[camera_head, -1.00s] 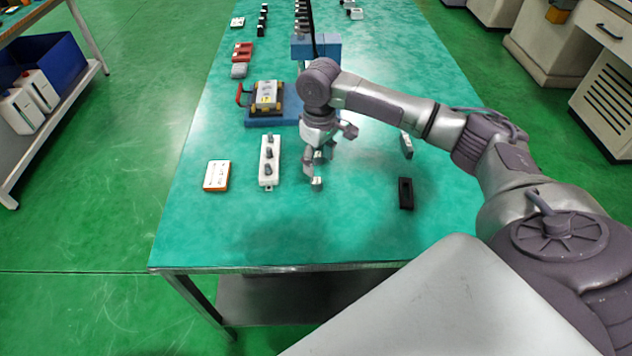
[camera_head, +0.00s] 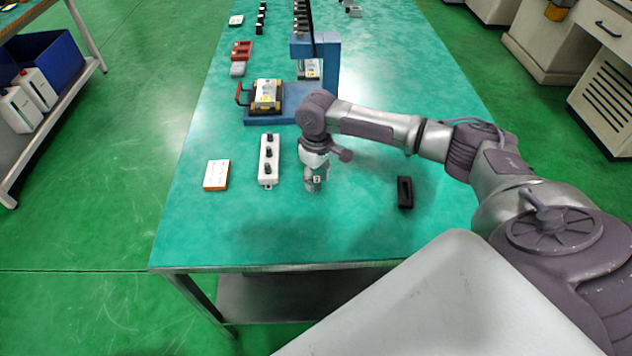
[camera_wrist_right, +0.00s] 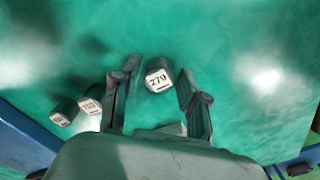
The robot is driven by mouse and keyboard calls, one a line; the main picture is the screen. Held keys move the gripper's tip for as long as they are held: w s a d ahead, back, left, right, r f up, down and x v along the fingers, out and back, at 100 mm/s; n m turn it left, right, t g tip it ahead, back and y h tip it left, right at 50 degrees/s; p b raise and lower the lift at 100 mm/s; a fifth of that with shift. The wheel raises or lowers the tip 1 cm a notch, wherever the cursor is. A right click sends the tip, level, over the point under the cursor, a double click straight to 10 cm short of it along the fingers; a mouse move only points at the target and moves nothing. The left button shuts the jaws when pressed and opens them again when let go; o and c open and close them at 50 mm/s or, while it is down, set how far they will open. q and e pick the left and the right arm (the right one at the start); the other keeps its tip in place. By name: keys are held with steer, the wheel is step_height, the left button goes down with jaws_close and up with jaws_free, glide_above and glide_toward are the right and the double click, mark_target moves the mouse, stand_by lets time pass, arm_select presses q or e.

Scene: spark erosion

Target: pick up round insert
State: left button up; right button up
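A dark, short insert with a white top label reading like 270 (camera_wrist_right: 158,75) stands on the green table in the right wrist view. Its outline looks rounded, but I cannot tell whether it is fully round. My right gripper (camera_wrist_right: 160,88) has its fingers apart, one on each side of this insert, with small gaps visible. In the head view my right gripper (camera_head: 316,184) points down close over the table, right of a white block with dark knobs (camera_head: 268,180); it largely hides what is beneath it. My left gripper is not in view.
Two similar labelled pieces stand left of the fingers, one nearer (camera_wrist_right: 89,105) and one farther left (camera_wrist_right: 64,111). An orange-edged white box (camera_head: 216,175), a black slotted part (camera_head: 405,192) and a blue fixture (camera_head: 262,119) lie around. The front table area is clear.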

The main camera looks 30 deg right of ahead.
jaws_close()
steer(key=shift+r, duration=0.15)
